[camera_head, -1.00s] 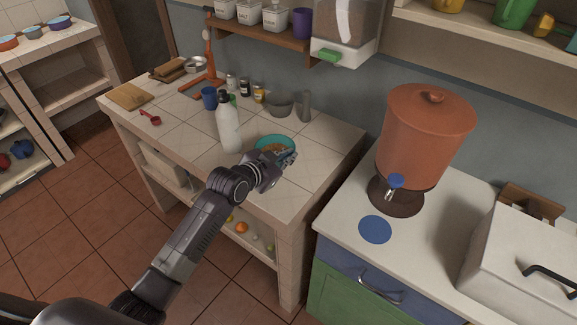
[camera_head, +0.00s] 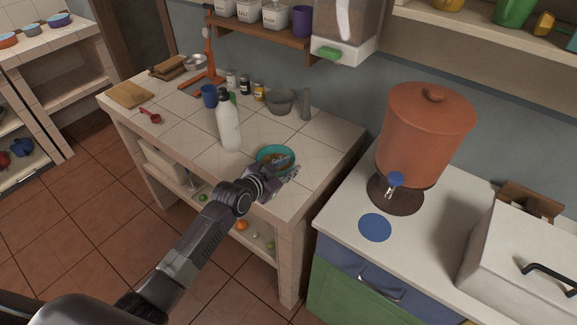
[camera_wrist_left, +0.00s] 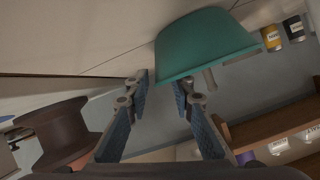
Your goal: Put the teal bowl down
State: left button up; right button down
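In the left wrist view the bowl (camera_wrist_left: 205,42) shows upside down from the side. There the fingers of my left gripper (camera_wrist_left: 163,92) stand apart. The bowl's wall reaches toward the gap between them. One fingertip overlaps the rim, and its end seems hidden by the bowl; the other is outside, a little off the wall. My right gripper is not in view.
A white bottle (camera_head: 229,124) stands close behind and left of the bowl. A grey mortar (camera_head: 283,102) and spice jars (camera_head: 259,91) are at the back. The tiled counter (camera_head: 310,165) is bare right of the bowl. A clay dispenser (camera_head: 428,130) stands on the right-hand counter.

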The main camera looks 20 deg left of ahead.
pick_arm(q)
jog(key=shift+r, duration=0.1)
jog(key=shift+s+a+r, duration=0.1)
jog(key=shift+s+a, duration=0.1)
jog(key=shift+s, duration=0.3)
jog(key=b+v, duration=0.1)
jog(key=v, duration=1)
